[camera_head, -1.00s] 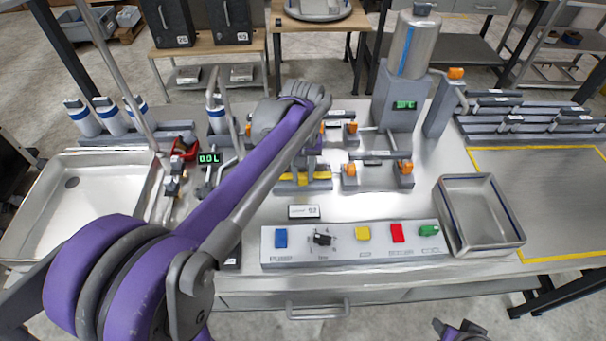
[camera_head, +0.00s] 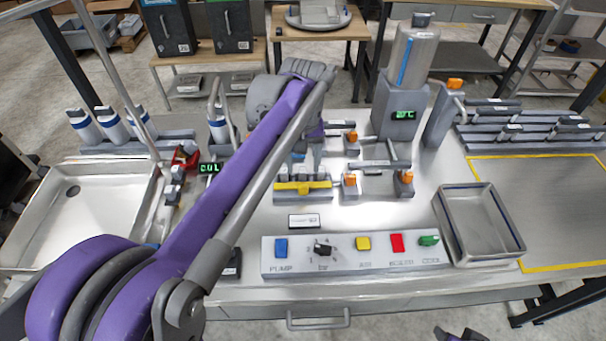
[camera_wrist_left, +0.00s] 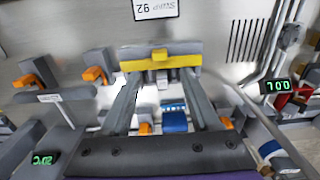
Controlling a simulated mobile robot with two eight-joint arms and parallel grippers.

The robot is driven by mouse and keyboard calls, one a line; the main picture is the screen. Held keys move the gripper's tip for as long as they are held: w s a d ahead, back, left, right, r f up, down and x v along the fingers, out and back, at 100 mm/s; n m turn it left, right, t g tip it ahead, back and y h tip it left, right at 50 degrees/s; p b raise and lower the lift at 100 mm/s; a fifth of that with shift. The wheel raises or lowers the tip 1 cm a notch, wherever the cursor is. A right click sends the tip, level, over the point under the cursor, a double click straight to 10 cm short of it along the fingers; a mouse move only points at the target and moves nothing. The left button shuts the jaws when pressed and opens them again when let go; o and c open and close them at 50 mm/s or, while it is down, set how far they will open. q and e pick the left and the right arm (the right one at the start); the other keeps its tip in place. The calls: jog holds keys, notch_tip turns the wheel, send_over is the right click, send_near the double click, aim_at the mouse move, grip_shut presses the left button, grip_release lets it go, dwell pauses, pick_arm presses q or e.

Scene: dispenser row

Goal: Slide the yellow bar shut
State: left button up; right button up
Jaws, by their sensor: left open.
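The yellow bar (camera_head: 303,186) lies across the front of a grey block on the steel bench, left of two orange-knobbed fittings. In the left wrist view the yellow bar (camera_wrist_left: 160,62) has a small raised tab at its middle. My left gripper (camera_head: 307,161) is just behind the bar, pointing down, and is open. In the left wrist view its two fingers (camera_wrist_left: 162,88) are spread, with their tips close to the bar. Nothing is held between them. I cannot tell whether the tips touch it. Part of my right arm (camera_head: 460,335) shows at the bottom edge; its jaws are not clear.
A control panel (camera_head: 350,253) with coloured buttons stands in front. A small label plate (camera_head: 304,221) lies between it and the bar. A metal tank (camera_head: 412,55) and orange-knobbed fittings (camera_head: 350,182) are to the right. An empty tray (camera_head: 508,250) stands farther right.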

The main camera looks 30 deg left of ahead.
pick_arm(q)
notch_tip(320, 180, up, 4)
jog(key=shift+r, duration=0.1)
dwell(0.6)
